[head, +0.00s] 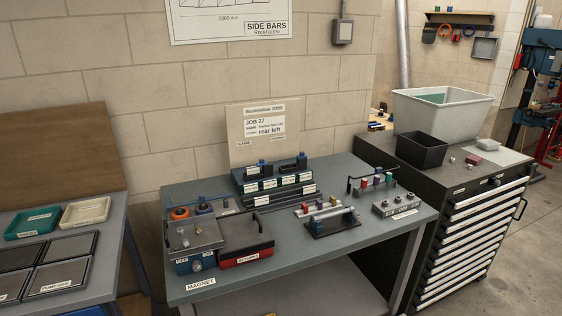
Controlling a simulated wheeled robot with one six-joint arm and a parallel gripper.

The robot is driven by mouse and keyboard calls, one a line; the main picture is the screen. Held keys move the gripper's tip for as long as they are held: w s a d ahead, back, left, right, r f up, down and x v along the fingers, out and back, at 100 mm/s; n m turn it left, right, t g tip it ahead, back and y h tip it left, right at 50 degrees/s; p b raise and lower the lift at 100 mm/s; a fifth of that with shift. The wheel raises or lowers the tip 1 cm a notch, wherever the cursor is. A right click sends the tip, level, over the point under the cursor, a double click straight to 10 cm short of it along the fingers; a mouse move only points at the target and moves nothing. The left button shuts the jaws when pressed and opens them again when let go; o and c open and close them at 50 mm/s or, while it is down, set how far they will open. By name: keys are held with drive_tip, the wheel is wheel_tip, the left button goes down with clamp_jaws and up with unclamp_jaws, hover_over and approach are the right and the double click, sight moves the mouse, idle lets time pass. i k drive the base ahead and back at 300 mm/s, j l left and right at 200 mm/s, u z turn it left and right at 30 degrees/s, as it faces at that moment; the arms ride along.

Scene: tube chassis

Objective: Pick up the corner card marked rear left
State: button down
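A tan job board (264,150) stands upright at the back of the grey-green bench. Its white sheet (264,126) reads "JOB 27" and "rear left". Small labels at its lower edge seem to read "NAME" and "CORNER". In front of it sits a dark stepped rack (276,196) with several white labels or cards (270,184) along its front. Their writing is too small to read, so I cannot tell which, if any, is the corner card marked rear left. My gripper is not in view.
The bench (330,256) also holds a blue box (195,242), a red box (246,252) and a dark stand with a bar (332,222). A drawer cabinet (462,222) with bins stands right. Trays (86,212) lie on a left table. The bench's front strip is mostly clear.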

sight(272, 184)
drive_tip(key=i+j+z, duration=0.15)
drive_tip(key=i, duration=0.3)
drive_tip(key=i+j+z, duration=0.1)
drive_tip(key=i+j, duration=0.2)
drive_tip(key=i+j+z, duration=0.15)
drive_tip(key=i+j, duration=0.15)
drive_tip(key=i, duration=0.2)
